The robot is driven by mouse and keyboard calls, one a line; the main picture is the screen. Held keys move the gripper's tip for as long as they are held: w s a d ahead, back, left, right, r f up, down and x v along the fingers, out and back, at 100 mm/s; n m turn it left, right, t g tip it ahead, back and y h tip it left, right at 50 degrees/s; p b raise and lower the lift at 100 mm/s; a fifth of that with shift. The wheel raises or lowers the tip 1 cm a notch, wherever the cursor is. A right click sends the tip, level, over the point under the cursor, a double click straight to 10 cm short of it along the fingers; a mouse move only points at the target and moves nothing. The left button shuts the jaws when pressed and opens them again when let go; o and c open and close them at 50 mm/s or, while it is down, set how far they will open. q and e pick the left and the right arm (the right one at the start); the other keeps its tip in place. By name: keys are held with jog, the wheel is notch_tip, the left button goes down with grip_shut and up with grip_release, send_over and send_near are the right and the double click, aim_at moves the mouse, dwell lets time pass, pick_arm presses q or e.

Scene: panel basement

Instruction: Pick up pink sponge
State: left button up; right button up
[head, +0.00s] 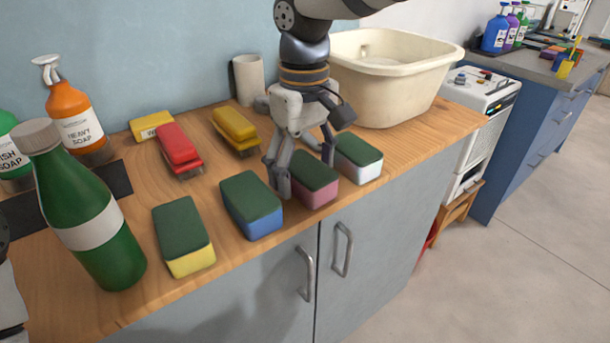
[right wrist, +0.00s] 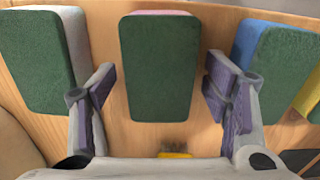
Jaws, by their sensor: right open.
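The pink sponge (head: 318,195) has a dark green top and lies near the front edge of the wooden counter, between a blue sponge and a white sponge. My right gripper (head: 305,173) is pointing down over it, open, with one finger on each side. In the right wrist view the pink sponge (right wrist: 159,65) shows its green top between the open fingers (right wrist: 165,95). I see gaps between it and both fingers there. A strip of pink shows at its far end. My left gripper does not clearly show; only a bit of my left arm is at the left edge.
The blue sponge (head: 264,227) and the white sponge (head: 366,172) flank it closely. A yellow sponge (head: 193,262), a green bottle (head: 92,225), a red brush (head: 177,147) and a yellow brush (head: 235,127) are to the left. A cream basin (head: 385,95) stands behind on the right.

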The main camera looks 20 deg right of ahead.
aim_at(304, 165)
jog(key=shift+w+f, duration=0.1)
jog(key=shift+f, duration=0.05)
jog(key=c, duration=0.8)
jog(key=shift+c, duration=0.2)
